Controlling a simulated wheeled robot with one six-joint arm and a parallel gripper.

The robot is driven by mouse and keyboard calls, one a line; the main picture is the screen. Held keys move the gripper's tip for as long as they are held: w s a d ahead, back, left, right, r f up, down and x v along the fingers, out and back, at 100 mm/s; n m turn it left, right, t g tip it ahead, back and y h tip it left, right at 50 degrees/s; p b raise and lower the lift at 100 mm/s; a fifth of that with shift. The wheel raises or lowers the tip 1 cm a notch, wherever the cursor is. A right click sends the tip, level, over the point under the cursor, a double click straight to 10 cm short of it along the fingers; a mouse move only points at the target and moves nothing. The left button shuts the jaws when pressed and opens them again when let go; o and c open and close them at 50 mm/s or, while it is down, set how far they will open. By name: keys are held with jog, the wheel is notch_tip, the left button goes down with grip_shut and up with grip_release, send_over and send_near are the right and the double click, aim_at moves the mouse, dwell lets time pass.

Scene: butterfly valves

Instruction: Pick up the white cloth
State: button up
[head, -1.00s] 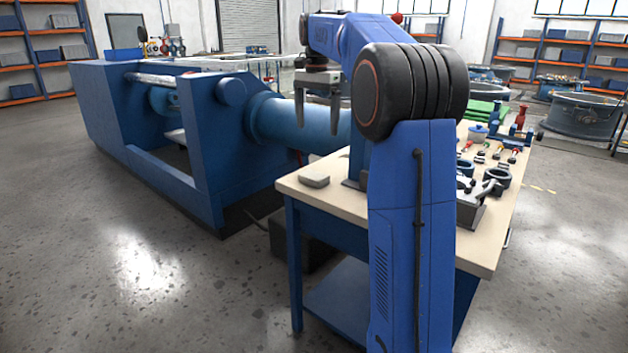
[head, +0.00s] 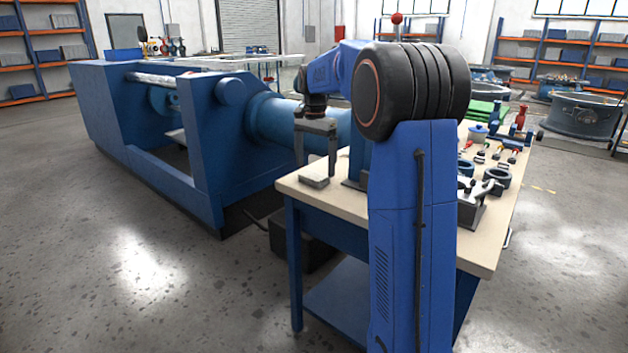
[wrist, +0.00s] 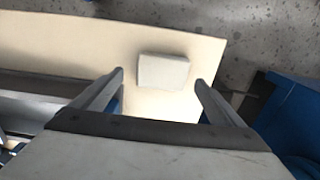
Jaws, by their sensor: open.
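The white cloth (head: 314,183) is a small folded pad near the left corner of the workbench. In the wrist view, the cloth shows between and beyond the two fingertips (wrist: 159,78), with a gap on each side. The exact height of the fingertips above the cloth is hard to tell.
The bench top (head: 345,201) is bare around the cloth, and its edge is close by. Tools and metal parts (head: 490,178) lie farther right on the bench. A large blue machine (head: 210,140) stands left of and behind the bench.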

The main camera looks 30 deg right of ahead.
aim_at(314, 175)
jog(key=shift+w+a+f, duration=0.1)
jog(key=shift+w+f, duration=0.1)
jog(key=shift+f, duration=1.65)
jog(key=shift+c, duration=0.7)
jog(key=c, duration=1)
notch_tip(314, 175, up, 10)
jog(key=shift+o, duration=0.6)
